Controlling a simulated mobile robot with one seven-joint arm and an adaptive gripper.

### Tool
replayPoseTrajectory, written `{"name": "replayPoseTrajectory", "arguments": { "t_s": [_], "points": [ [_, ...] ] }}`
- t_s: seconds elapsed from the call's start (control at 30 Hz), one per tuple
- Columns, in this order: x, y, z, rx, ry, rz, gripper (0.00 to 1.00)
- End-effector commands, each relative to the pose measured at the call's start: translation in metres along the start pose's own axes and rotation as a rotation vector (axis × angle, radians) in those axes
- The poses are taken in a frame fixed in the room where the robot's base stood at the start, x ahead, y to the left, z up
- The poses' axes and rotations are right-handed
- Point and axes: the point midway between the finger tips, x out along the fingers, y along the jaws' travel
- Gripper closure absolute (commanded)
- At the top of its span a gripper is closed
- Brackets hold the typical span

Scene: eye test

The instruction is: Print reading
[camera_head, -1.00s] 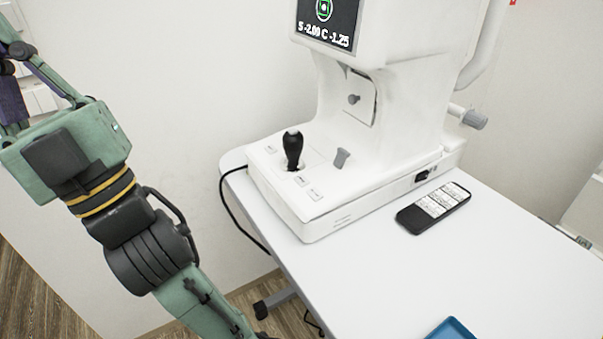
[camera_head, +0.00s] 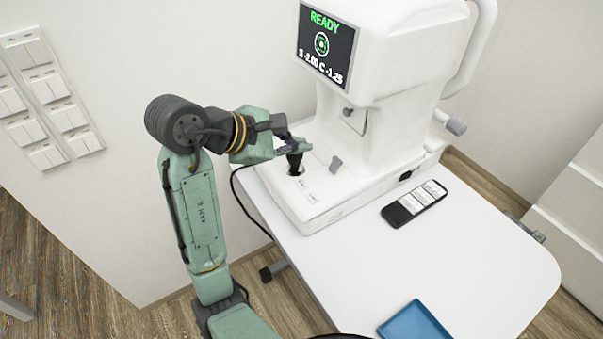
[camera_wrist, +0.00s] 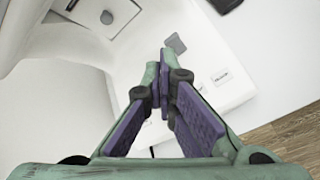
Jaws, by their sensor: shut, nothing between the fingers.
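The white eye-test machine (camera_head: 385,125) stands on the white table. Its screen (camera_head: 326,45) reads READY above a round green mark, with S -2.00 C -1.25 below. A black joystick (camera_head: 295,165) rises from its base. Small labelled buttons (camera_head: 309,196) lie on the base in front of it; their print is too small to read. My gripper (camera_head: 304,147) is shut and empty at the joystick's top; I cannot tell if they touch. In the wrist view its purple-padded fingers (camera_wrist: 163,82) meet above the base, and a labelled button (camera_wrist: 221,78) shows to their right.
A black handset with white labels (camera_head: 415,204) lies on the table beside the machine. A blue tray (camera_head: 415,322) is at the near edge. The table (camera_head: 480,250) is clear between them. Wall switches (camera_head: 50,100) are at left.

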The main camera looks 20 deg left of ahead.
Motion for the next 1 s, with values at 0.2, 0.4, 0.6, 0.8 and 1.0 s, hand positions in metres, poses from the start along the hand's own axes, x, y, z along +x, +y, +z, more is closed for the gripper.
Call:
{"name": "replayPoseTrajectory", "arguments": {
  "t_s": [0.2, 0.4, 0.6, 0.8, 1.0],
  "points": [
    [0.000, -0.001, 0.000, -0.003, 0.000, -0.004, 1.00],
    [0.002, -0.002, -0.002, -0.003, 0.000, -0.002, 1.00],
    [0.011, -0.009, -0.009, -0.005, 0.000, -0.002, 1.00],
    [0.030, -0.023, -0.024, -0.001, 0.001, 0.000, 1.00],
    [0.045, -0.035, -0.035, -0.001, 0.002, 0.000, 1.00]
  ]
}}
